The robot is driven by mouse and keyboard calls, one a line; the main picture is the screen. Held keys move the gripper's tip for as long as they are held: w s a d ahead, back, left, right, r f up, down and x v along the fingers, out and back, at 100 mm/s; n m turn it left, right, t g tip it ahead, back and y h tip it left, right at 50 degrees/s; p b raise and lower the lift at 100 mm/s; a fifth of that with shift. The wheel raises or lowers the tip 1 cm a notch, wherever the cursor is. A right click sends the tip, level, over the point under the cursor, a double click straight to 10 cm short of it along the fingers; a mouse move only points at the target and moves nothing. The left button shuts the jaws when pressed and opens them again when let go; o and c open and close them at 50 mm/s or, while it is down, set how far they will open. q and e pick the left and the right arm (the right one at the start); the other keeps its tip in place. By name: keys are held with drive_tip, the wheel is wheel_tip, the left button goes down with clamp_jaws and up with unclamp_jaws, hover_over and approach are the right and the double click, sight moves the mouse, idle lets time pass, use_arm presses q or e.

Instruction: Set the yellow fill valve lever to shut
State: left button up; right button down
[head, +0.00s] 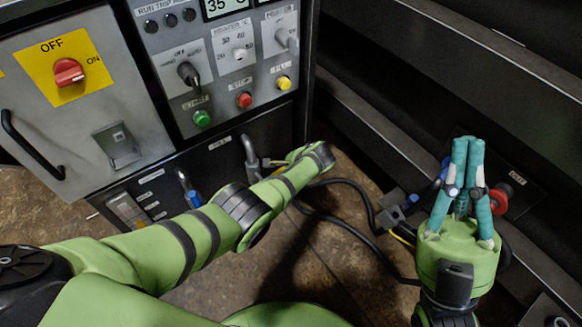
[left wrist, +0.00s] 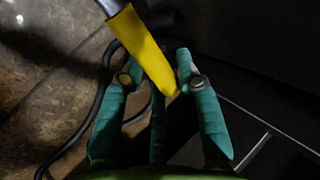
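The yellow fill valve lever (left wrist: 146,50) shows in the left wrist view, slanting down from a grey pipe fitting (left wrist: 108,6). Its lower end lies between the teal fingers of my left gripper (left wrist: 158,68). Those fingers are spread apart, and I cannot tell whether one touches the lever. In the head view the grey fill valve pipe (head: 251,155) stands out of the machine's lower front, with the end of my left arm beside it. My left fingers are hidden there. My right gripper (head: 466,145) points up at the right, its teal fingertips drawn together, with nothing visible between them.
The grey control panel (head: 222,80) has knobs and coloured buttons above the valve. A blue-handled valve (head: 193,197) sits left of it. Black hoses (head: 345,186) run over the brown floor toward a coupling. A red round part (head: 500,198) is close to my right gripper.

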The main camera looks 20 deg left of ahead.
idle(0.4)
use_arm(q)
drive_tip(key=v, duration=1.2)
idle(0.4)
